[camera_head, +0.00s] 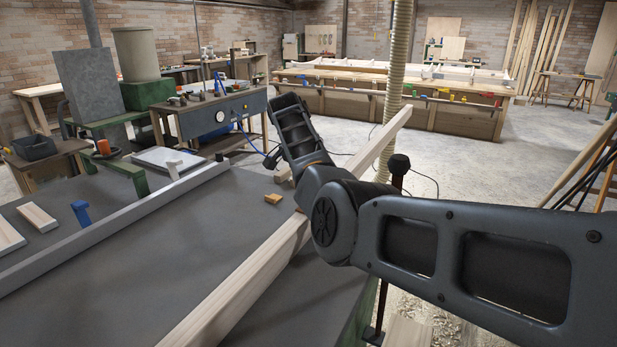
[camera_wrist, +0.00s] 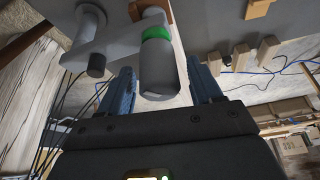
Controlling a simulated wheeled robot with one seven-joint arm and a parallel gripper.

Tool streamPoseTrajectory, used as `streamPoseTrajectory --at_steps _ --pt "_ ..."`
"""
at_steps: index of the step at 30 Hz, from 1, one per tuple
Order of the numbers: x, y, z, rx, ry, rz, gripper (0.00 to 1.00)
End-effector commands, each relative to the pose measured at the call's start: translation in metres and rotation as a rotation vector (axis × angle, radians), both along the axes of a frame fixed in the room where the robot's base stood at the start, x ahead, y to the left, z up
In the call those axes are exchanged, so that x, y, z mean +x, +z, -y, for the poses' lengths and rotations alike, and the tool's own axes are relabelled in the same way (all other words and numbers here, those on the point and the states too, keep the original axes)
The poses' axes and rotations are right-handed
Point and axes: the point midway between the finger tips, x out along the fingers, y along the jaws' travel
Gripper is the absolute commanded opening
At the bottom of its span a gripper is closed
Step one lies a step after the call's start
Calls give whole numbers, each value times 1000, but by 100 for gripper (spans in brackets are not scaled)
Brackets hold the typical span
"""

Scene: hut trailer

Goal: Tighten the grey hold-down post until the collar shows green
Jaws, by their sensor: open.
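In the wrist view, the grey hold-down post (camera_wrist: 160,75) stands between the two blue fingers of my gripper (camera_wrist: 162,72). The gripper is open, with a visible gap on each side of the post. A green band shows on the collar (camera_wrist: 157,33) around the post, just beyond the fingertips. A grey arm (camera_wrist: 118,42) runs left from the post and carries a dark knob (camera_wrist: 96,66). In the head view I cannot make out the post, and my fingers cannot be made out beyond my arm.
A long wooden beam (camera_head: 262,268) lies across the grey machine table (camera_head: 130,285), beside a metal fence (camera_head: 120,222). A small yellowish block (camera_head: 273,198) sits near the beam. A dark-knobbed post (camera_head: 399,166) stands at the table's right. Open floor (camera_head: 470,170) lies behind.

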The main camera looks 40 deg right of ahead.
Motion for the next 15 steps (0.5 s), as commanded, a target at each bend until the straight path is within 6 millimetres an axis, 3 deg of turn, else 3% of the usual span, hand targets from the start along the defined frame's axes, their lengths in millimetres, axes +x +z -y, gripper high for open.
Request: streamPoseTrajectory --at_steps 9,15 --pt "-2 46 -19 -1 1 3 64" --pt "-4 64 -26 0 0 0 64"
